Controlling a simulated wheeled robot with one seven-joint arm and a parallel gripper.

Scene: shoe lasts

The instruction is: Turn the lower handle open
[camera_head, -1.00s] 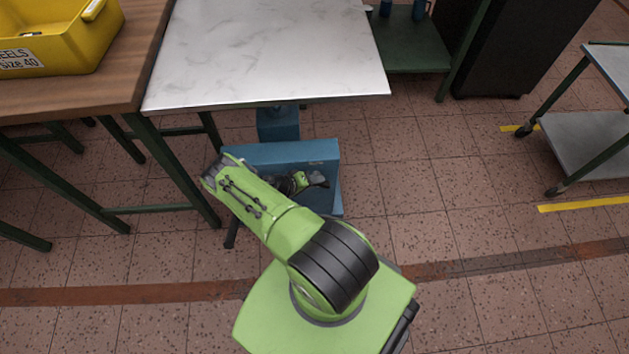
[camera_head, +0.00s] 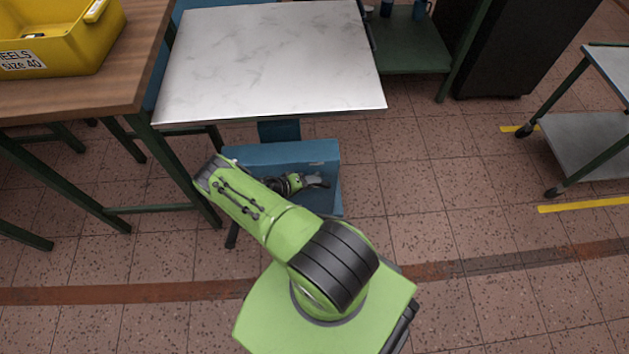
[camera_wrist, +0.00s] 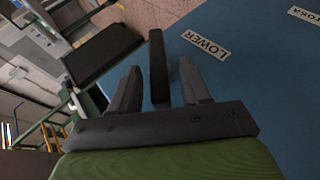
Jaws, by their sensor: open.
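The lower handle (camera_wrist: 157,62) is a dark, slim bar in the wrist view, in front of a blue panel (camera_wrist: 240,75) with a white "LOWER" label (camera_wrist: 207,46). My gripper (camera_wrist: 159,66) is open, with one grey finger on each side of the bar. A gap shows on both sides, so the fingers do not visibly close on it. In the head view my gripper (camera_head: 312,182) is low in front of the blue cabinet (camera_head: 285,153), partly behind my green forearm. The handle cannot be made out there.
A white marbled top (camera_head: 275,60) sits above the blue cabinet. A wooden table (camera_head: 70,95) with a yellow bin (camera_head: 60,40) stands at left. A grey trolley (camera_head: 590,140) is at right. Tiled floor between cabinet and trolley is free.

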